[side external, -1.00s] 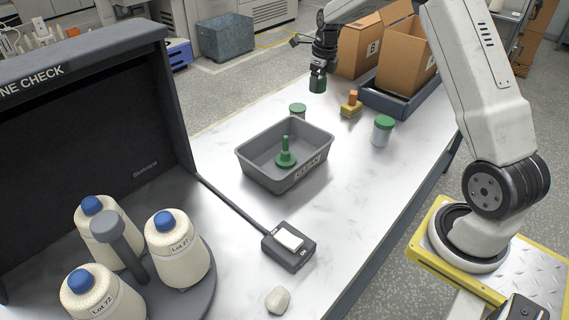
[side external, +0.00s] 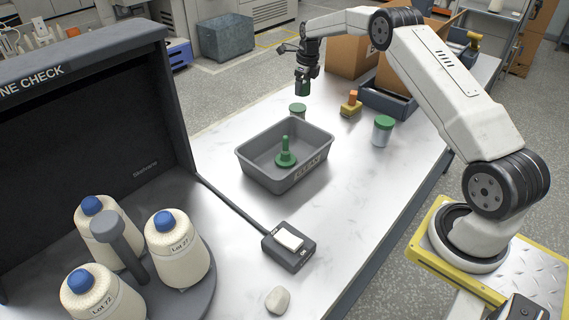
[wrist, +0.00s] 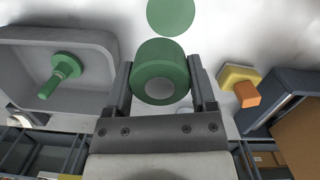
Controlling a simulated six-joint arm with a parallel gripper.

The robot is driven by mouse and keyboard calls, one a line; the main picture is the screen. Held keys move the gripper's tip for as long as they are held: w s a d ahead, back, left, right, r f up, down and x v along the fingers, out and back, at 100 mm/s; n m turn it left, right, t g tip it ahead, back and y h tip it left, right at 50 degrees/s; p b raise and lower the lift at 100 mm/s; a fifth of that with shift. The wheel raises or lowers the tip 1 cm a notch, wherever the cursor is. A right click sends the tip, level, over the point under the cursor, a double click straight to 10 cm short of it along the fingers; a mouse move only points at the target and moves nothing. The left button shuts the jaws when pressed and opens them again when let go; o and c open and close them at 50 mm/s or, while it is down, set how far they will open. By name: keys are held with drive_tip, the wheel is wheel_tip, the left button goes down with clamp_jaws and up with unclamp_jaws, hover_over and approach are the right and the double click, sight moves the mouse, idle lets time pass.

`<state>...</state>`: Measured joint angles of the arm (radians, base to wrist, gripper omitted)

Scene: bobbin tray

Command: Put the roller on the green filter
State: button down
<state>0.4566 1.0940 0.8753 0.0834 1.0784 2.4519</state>
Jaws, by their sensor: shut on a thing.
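The roller (wrist: 160,70) is a short green cylinder with a grey round centre in the wrist view. My gripper (wrist: 162,84) is shut on it, one finger on each side. In the side view my gripper (side external: 303,82) holds the roller (side external: 303,90) above the table, apart from everything below.
A grey bin (side external: 250,160) holds a green spindle-like piece (side external: 285,153). A larger green-lidded jar (side external: 382,132) and a yellow block with an orange top (side external: 351,104) stand nearby. Cardboard boxes (side external: 350,60) stand behind. The table between bin and switch box (side external: 288,247) is clear.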

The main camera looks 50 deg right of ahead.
sight(297, 107)
drive_tip(key=shift+w+d+f, duration=0.25)
drive_tip(key=shift+w+f, duration=0.3)
drive_tip(key=shift+f, duration=0.1)
drive_tip(key=shift+w+d+f, duration=0.2)
drive_tip(key=shift+w+f, duration=0.35)
drive_tip(key=shift+f, duration=0.1)
drive_tip(key=shift+f, duration=0.15)
drive_tip(key=shift+w+f, duration=0.2)
drive_tip(key=shift+f, duration=1.5)
drive_tip(key=shift+f, duration=0.1)
unclamp_jaws()
drive_tip(key=shift+s+d+r, duration=0.1)
drive_tip(key=shift+s+r, duration=0.15)
drive_tip(key=shift+r, duration=1.75)
drive_tip(key=shift+s+d+r, duration=0.1)
drive_tip(key=shift+s+r, duration=0.1)
drive_tip(key=shift+r, duration=1.85)
drive_tip(key=shift+s+r, duration=0.25)
drive_tip(key=shift+r, duration=1.75)
